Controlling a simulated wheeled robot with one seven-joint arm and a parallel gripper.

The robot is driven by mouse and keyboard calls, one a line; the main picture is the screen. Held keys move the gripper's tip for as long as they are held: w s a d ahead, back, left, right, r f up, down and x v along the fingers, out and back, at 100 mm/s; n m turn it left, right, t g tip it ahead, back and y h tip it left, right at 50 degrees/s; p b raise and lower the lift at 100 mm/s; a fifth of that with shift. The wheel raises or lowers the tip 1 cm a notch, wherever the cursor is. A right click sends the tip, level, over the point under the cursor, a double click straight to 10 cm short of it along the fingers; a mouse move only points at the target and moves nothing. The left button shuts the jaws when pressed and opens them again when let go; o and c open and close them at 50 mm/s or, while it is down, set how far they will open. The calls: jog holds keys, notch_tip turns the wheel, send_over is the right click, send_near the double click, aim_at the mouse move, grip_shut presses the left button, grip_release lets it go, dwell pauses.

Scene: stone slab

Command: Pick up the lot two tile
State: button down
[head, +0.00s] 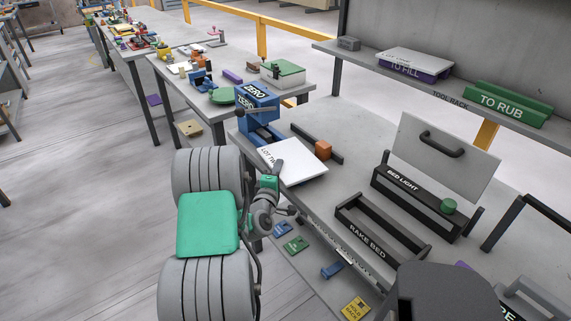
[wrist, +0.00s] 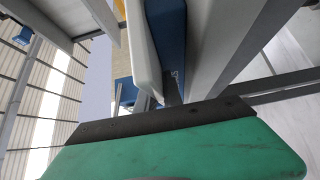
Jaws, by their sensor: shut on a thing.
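The lot two tile (head: 300,164) is a white square plate with "LOT TWO" lettering along its left side. It lies about flat near the left edge of the stone slab, in front of the blue ZERO block. My gripper (head: 279,172) is at the tile's left edge and shut on it; the fingers partly cover that edge. In the wrist view a white edge, likely the tile (wrist: 140,45), shows close up beside a blue surface (wrist: 168,42). I cannot tell whether the tile is clear of the surface below.
The blue ZERO block (head: 257,102) stands just behind the tile. An orange block (head: 323,149) on a dark bar is to the right. The black RAKE BED frame (head: 380,240) and BED LIGHT box (head: 416,203) lie farther right. Small coloured tags (head: 296,244) lie below the slab's edge.

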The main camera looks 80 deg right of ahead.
notch_tip(320, 180, up, 3)
jog(key=shift+r+p, duration=0.1)
jog(key=shift+p, duration=0.25)
jog(key=a+r, duration=1)
jog(key=a, duration=0.4)
jog(key=shift+s, duration=0.35)
jog(key=c, duration=2.1)
grip_release()
grip_shut()
